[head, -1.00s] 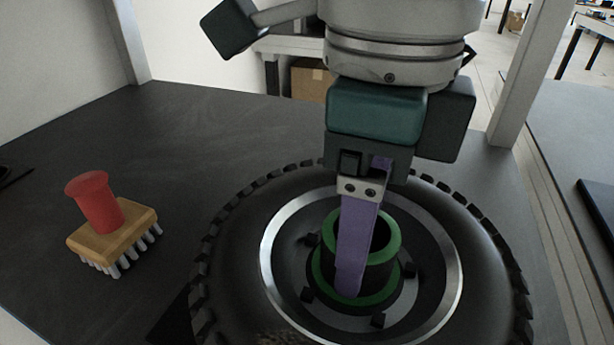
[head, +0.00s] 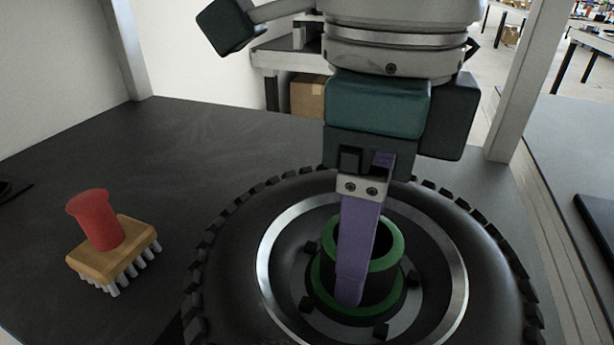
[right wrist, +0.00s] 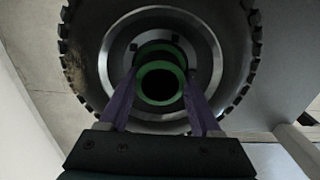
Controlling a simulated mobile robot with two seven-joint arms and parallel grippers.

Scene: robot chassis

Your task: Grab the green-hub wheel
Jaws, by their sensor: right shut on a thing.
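The green-hub wheel (head: 232,270) is a large black tyre with a silver rim and a green-ringed hub (head: 396,240), at the lower middle of the head view. Its near edge is cut off by the frame. My right gripper (head: 362,280) reaches down over the wheel, one purple finger against the near side of the hub; the other finger is hidden there. In the right wrist view the wheel (right wrist: 225,30) fills the top, and the two purple fingers of my right gripper (right wrist: 161,88) flank the green hub, shut on it. My left gripper is not in view.
A brush (head: 115,250) with a red handle and pale bristles stands on the dark table (head: 190,140), left of the wheel. Grey posts rise at the table's left (head: 122,50) and right (head: 528,80). The table between brush and far edge is clear.

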